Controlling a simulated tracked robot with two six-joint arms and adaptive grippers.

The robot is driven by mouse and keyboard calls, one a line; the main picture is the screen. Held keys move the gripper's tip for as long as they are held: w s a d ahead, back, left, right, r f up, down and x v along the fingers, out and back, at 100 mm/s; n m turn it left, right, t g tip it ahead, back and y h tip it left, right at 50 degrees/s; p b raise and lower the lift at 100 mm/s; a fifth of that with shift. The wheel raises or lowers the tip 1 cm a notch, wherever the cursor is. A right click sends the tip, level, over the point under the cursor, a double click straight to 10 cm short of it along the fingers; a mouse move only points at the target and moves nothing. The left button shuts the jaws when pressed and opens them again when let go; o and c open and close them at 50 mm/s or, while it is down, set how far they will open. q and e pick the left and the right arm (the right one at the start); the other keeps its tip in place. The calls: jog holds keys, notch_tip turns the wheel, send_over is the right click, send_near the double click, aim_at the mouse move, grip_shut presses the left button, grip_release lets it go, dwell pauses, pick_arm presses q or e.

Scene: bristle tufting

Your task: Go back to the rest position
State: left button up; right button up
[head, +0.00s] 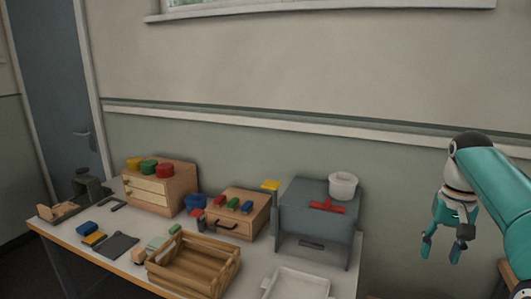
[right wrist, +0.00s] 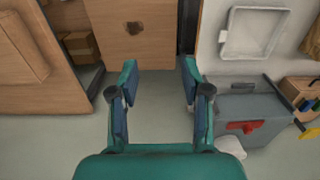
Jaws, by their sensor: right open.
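My right gripper (head: 441,248) hangs at the right of the head view, off the right end of the table and apart from everything. In the right wrist view my right gripper (right wrist: 158,82) has its two fingers spread wide with nothing between them. Bare floor and a wooden panel lie beyond the fingers. My left gripper is in neither view.
A table (head: 120,262) carries a grey box (head: 318,220) with a red handle and white pot (head: 343,186), a wooden crate (head: 193,264), a white tray (head: 300,284) and small drawer boxes (head: 160,187). A wooden cabinet (right wrist: 135,30) shows in the wrist view.

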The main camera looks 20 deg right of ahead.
jog(key=w+a+f+n, duration=0.1)
jog(key=w+a+f, duration=0.2)
jog(key=f, duration=0.3)
jog(key=w+a+f+n+y, duration=0.1)
jog(key=w+a+f, duration=0.15)
jog(key=f, duration=0.35)
jog(key=w+a+f+n, duration=0.1)
jog(key=w+a+f, duration=0.2)
jog(key=f, duration=0.3)
jog(key=a+f+n+y, duration=0.1)
jog(key=a+f+n, duration=0.1)
jog(key=a+f, duration=1)
jog(key=s+a+f+y, duration=0.2)
jog(key=s+a+f, duration=0.5)
jog(key=a+f, duration=0.35)
jog(key=s+a+f, duration=0.2)
jog(key=s+a, duration=0.1)
jog(key=s, duration=0.4)
jog(key=s+a+f+n, duration=0.1)
jog(key=s+a+f, duration=0.2)
jog(key=s, duration=0.3)
jog(key=shift+s+a+f+t, duration=0.15)
jog(key=shift+s+a+t, duration=0.2)
jog(key=shift+a, duration=0.35)
